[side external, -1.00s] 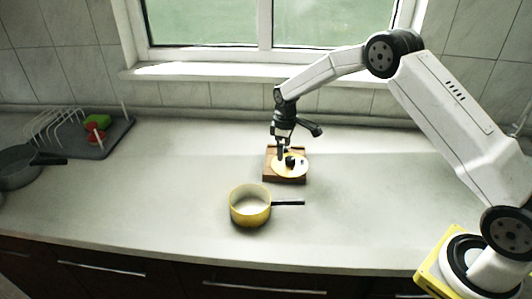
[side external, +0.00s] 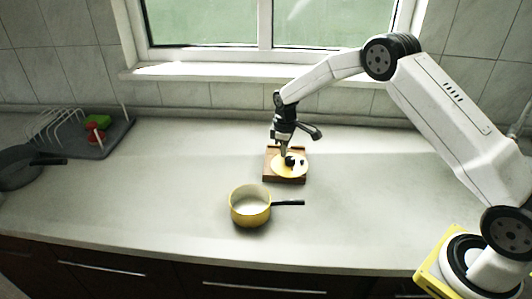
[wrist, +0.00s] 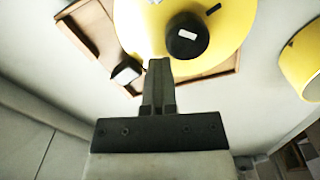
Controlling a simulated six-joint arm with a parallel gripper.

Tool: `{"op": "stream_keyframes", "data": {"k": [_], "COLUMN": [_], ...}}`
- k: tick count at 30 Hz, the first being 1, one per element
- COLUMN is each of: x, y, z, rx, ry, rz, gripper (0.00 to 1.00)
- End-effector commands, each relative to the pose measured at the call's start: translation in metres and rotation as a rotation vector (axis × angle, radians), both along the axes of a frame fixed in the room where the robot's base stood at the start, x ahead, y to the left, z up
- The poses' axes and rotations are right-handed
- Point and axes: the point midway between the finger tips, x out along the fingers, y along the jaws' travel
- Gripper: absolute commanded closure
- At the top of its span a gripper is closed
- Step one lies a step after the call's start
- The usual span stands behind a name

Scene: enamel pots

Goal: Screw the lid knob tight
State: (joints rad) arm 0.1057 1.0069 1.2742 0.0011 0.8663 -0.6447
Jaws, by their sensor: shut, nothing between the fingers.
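The yellow lid (side external: 290,171) lies on a brown wooden board (side external: 299,181) on the counter. Its black knob (side external: 290,160) stands near the lid's middle and has a pale mark on top. In the wrist view the knob (wrist: 188,44) is just beyond and right of my fingertips, and the yellow lid (wrist: 141,28) spreads around it. My gripper (side external: 283,154) points down over the left part of the lid, beside the knob. In the wrist view my gripper (wrist: 159,62) has its fingers together with nothing between them. Whether the knob sits fully down cannot be told.
A yellow saucepan (side external: 250,216) with a black handle stands in front of the board. A dark block (wrist: 127,70) sits at the board's edge. A grey drying rack (side external: 98,142) and a dark pan (side external: 20,168) are at far left. The counter right of the board is clear.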

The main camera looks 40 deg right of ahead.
Motion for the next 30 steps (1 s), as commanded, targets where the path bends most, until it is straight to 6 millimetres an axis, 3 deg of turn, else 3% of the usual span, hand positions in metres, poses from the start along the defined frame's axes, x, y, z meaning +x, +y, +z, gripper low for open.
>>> {"op": "stream_keyframes", "data": {"k": [14, 30], "x": [0.0015, 0.0016], "y": [-0.0007, -0.0008], "z": [0.0019, 0.0020], "rx": [-0.002, -0.003], "ry": [-0.005, -0.005], "rz": [-0.057, -0.465], "gripper": [1.00, 1.00]}}
